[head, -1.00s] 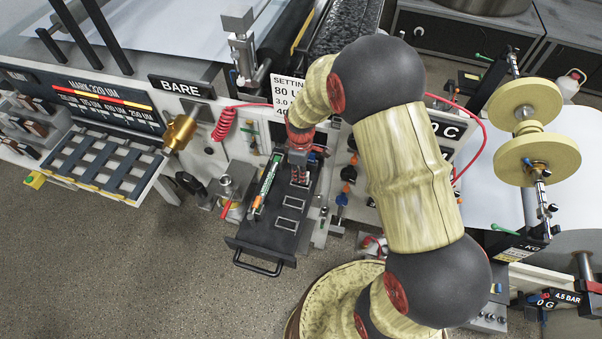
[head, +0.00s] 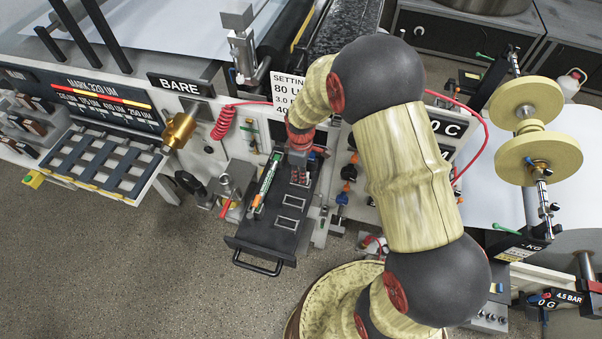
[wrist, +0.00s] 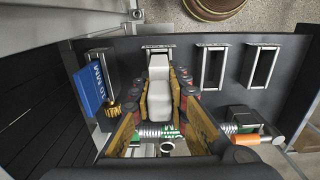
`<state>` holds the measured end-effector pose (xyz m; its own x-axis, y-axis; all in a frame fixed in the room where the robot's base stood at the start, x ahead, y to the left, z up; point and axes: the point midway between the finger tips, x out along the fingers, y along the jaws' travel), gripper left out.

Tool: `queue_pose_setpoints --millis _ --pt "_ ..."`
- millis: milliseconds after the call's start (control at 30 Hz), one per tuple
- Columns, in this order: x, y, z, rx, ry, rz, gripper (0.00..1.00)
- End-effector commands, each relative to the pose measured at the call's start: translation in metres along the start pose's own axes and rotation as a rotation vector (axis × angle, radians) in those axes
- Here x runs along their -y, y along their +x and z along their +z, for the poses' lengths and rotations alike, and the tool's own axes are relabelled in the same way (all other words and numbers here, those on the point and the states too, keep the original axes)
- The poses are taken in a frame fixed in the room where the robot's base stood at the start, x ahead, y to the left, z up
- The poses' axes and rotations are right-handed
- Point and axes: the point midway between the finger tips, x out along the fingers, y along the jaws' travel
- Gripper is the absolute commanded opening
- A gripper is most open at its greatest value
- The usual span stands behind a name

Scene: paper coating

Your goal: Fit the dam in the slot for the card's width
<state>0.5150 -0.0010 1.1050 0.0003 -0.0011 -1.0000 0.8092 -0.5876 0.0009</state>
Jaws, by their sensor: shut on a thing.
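My gripper (wrist: 160,110) is shut on a pale grey-white dam (wrist: 158,75), which stands between its fingers in the wrist view. The dam is over or at one slot (wrist: 158,49) of the black drawer; its lower end is hidden, so I cannot tell whether it is seated. Two more framed slots (wrist: 212,65) (wrist: 260,65) lie empty to the right, and another frame is on the left beside a blue tag (wrist: 88,96). In the head view my gripper (head: 300,178) is low over the black drawer (head: 262,238). The setting card (head: 284,88) is partly hidden by my arm.
A green and white tube (head: 265,185) lies along the drawer's left side. The drawer's handle (head: 258,266) faces the open floor. A red coiled hose (head: 224,122) and brass knob (head: 180,131) are to the left. Rollers and machine parts crowd the right.

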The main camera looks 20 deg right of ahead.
Motion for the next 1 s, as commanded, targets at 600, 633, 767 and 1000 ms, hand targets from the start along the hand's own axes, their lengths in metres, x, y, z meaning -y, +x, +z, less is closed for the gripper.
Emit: queue_pose_setpoints --millis 600,633,767,1000 --pt "0.0 0.015 0.0 0.0 0.0 0.0 0.0" --pt "0.0 0.015 0.0 0.0 0.0 0.0 0.0" --pt "0.0 0.018 0.0 0.0 0.0 0.001 0.0" --pt "0.0 0.018 0.0 0.0 0.0 0.0 0.27"
